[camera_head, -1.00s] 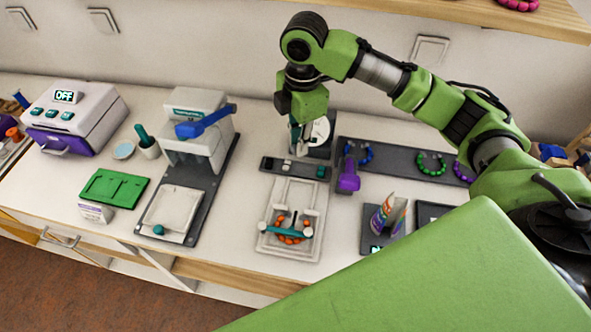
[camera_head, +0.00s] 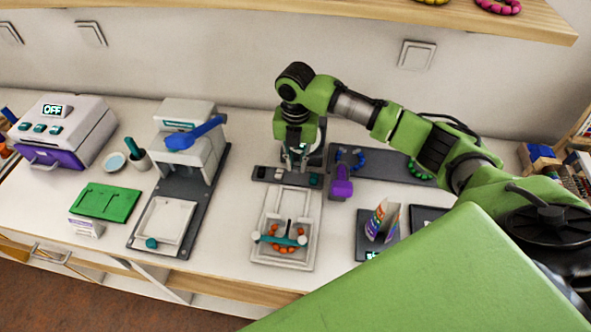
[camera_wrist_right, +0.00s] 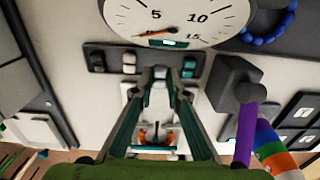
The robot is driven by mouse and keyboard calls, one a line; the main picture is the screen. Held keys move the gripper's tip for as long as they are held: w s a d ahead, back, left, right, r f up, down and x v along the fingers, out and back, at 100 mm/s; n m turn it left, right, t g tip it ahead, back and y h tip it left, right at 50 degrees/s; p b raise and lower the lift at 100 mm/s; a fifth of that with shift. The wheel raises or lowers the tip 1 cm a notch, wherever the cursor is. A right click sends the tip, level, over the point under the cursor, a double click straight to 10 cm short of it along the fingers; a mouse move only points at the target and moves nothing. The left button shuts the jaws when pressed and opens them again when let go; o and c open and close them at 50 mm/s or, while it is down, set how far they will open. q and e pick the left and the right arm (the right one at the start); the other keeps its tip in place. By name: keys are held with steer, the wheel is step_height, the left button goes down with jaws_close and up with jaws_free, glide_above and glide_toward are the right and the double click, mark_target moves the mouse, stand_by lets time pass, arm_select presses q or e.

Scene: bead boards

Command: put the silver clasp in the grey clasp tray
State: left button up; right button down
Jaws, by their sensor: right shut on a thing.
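The grey clasp tray (camera_head: 268,179) is a dark strip behind the white bead board, with small clasps in its compartments. It also shows in the right wrist view (camera_wrist_right: 113,69). My right gripper (camera_head: 298,168) points down over the tray's right half. In the right wrist view its fingertips (camera_wrist_right: 160,77) are closed on a small silver piece, the silver clasp (camera_wrist_right: 160,72), between a white clasp (camera_wrist_right: 128,62) and a teal clasp (camera_wrist_right: 189,66). I cannot tell whether the held clasp touches the tray. My left gripper is out of view.
A round dial gauge (camera_wrist_right: 178,18) stands just behind the tray. A purple-handled tool (camera_head: 341,186) lies close on the right. The white bead board (camera_head: 262,255) with orange beads and a teal bar is in front. A press (camera_head: 190,135) stands to the left.

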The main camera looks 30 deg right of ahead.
mark_target(296, 166)
steer(key=shift+f, duration=2)
steer(key=shift+f, duration=0.1)
steer(key=c, duration=2)
jaws_free()
step_height(296, 166, up, 12)
steer(key=shift+a+r+b, duration=0.1)
steer(key=shift+r+b, duration=0.05)
steer(key=shift+b, duration=0.25)
